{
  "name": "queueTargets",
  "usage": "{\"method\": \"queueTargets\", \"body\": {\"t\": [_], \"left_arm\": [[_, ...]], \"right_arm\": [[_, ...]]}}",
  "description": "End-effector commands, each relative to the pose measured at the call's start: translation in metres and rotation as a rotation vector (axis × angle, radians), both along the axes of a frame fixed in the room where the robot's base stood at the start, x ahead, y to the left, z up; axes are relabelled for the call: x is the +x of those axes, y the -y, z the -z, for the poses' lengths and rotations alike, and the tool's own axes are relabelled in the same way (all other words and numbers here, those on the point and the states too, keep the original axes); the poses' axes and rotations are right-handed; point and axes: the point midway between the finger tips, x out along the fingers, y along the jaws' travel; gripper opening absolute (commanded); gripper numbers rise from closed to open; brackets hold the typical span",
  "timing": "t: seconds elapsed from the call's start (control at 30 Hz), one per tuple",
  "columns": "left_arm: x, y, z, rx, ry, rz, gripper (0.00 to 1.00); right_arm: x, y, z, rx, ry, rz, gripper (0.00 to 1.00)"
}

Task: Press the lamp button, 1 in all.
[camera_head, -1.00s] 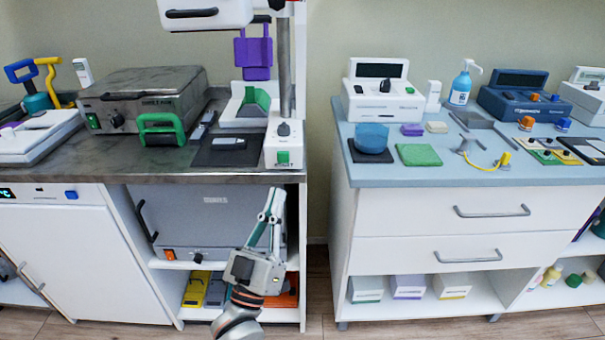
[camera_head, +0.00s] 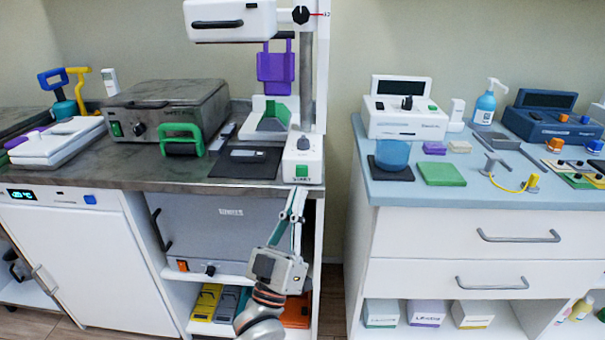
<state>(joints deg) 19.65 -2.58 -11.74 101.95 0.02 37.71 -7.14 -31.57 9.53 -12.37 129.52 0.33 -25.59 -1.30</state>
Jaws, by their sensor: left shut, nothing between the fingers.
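The lamp has a white head (camera_head: 231,21) on a grey post (camera_head: 306,90), above a white base (camera_head: 303,150) at the right front corner of the dark bench. The base carries a grey knob on top and a green button (camera_head: 302,171) on its front face. My left gripper (camera_head: 297,193) points upward in front of the bench, its fingers together and empty. Its tips show just below the green button, close to the bench's front edge. I cannot tell the depth gap between tips and button. My right gripper is out of view.
A grey press-like device (camera_head: 167,107) with a green handle (camera_head: 181,140) stands left of the lamp base. A purple piece (camera_head: 276,67) hangs behind. A shelf with a grey box (camera_head: 225,235) lies below the bench. A blue-topped cabinet (camera_head: 400,191) stands right, across a gap.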

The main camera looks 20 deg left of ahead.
Motion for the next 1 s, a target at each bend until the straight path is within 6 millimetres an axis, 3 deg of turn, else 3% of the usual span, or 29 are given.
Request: {"method": "queueTargets", "body": {"t": [0.1, 0.4, 1.0], "left_arm": [[0.017, -0.005, 0.004, 0.000, -0.003, 0.000, 0.00], [0.046, -0.013, 0.001, 0.000, -0.001, 0.000, 0.00], [0.052, -0.015, 0.001, 0.000, -0.001, 0.000, 0.00]], "right_arm": [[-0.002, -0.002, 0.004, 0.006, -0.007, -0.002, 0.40], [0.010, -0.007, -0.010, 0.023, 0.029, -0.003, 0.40], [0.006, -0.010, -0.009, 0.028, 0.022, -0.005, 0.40]]}}
